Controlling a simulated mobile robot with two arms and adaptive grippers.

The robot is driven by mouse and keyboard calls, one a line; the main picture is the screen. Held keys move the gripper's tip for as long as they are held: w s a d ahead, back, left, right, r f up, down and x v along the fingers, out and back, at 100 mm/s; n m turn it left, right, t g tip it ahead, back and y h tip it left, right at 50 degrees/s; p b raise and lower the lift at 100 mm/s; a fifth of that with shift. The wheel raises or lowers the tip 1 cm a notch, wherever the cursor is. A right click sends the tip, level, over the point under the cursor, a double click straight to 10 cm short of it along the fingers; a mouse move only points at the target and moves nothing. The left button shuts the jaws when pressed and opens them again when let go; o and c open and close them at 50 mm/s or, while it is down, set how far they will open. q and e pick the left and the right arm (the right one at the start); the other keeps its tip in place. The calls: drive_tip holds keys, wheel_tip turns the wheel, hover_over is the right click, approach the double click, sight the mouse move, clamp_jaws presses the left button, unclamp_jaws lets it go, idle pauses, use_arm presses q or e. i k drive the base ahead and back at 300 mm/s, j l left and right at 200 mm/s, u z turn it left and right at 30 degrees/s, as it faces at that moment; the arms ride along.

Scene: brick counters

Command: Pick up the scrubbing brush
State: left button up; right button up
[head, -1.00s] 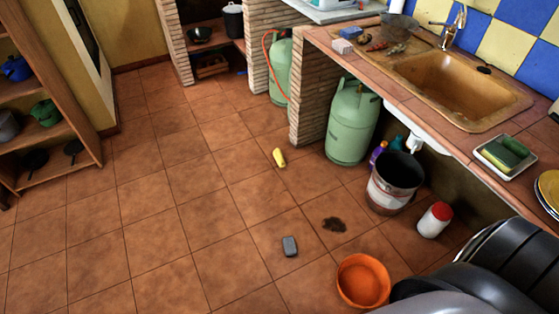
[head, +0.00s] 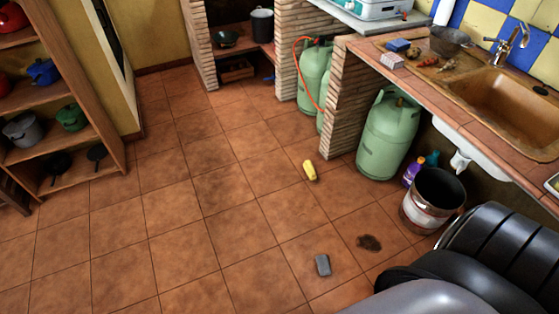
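I cannot clearly make out a scrubbing brush in the head view. A small grey block (head: 322,265) lies on the tiled floor in front of a dark stain, and a yellow object (head: 310,170) lies farther back. A small blue item (head: 398,45) and a pale block (head: 390,61) sit on the tiled counter, left of the sink. All are too small to identify for certain. Neither of my grippers is in view. A dark ribbed part of my own body fills the lower right and hides the floor there.
The counter (head: 440,92) with the sink (head: 505,105) runs along the right. Below it stand a green gas cylinder (head: 390,135) and a bucket (head: 432,200). A wooden shelf (head: 90,140) with pots stands at left.

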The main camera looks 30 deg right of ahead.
sight(307, 166)
drive_tip(key=i+j+z, duration=0.1)
drive_tip(key=i, duration=0.35)
drive_tip(key=i+j+z, duration=0.15)
drive_tip(key=i, duration=0.35)
drive_tip(key=i+j+z, duration=0.1)
drive_tip(key=i, duration=0.35)
drive_tip(key=i+j+z, duration=0.1)
drive_tip(key=i+j, duration=0.15)
drive_tip(key=i, duration=0.2)
